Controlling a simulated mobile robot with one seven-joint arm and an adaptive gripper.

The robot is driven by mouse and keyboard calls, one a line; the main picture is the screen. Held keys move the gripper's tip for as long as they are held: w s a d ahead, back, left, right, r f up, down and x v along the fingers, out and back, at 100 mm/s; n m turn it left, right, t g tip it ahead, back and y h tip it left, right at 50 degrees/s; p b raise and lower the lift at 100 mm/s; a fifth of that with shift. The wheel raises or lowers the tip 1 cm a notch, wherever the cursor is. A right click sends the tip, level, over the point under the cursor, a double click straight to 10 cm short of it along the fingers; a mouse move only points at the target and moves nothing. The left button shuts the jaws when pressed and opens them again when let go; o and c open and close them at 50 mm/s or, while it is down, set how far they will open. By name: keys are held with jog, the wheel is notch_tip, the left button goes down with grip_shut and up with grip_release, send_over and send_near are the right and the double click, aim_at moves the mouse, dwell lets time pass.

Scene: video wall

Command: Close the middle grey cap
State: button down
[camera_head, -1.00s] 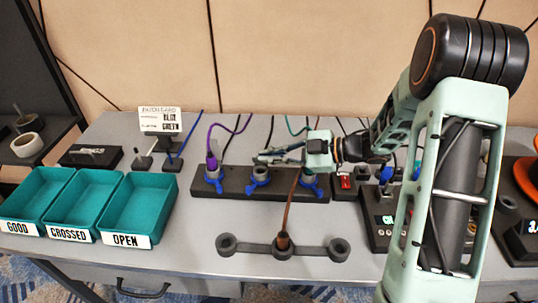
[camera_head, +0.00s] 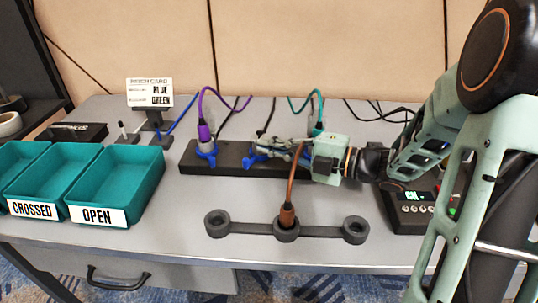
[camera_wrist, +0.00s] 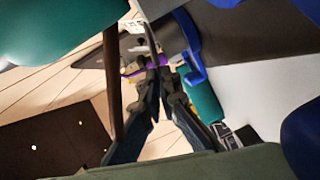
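A dark block (camera_head: 232,156) stands on the table and bears several fittings with blue levers. The middle blue lever (camera_head: 255,161) shows just below my gripper's fingers. The middle grey cap is mostly hidden behind my fingers. My gripper (camera_head: 257,144) reaches in from the right, its fingers lying nearly level over the middle of the block. In the wrist view the fingertips (camera_wrist: 160,72) are close together, with nothing clearly held. A blue lever (camera_wrist: 192,48) shows just beside them. I cannot tell whether the fingers touch the cap.
A purple plug (camera_head: 204,134) sits left on the block, a teal plug (camera_head: 317,125) right. A brown plug and cable (camera_head: 287,214) stand in the front holder (camera_head: 246,228), the cable passing near my gripper. Teal bins (camera_head: 135,177) are at left, a dark control box (camera_head: 410,211) at right.

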jog(key=shift+s+f+n+b, duration=0.1)
jog(key=shift+f+n+b, duration=0.4)
jog(key=shift+b, duration=0.4)
jog(key=c, duration=2.2)
grip_release()
jog(key=v, duration=1.2)
jog(key=shift+f, duration=0.15)
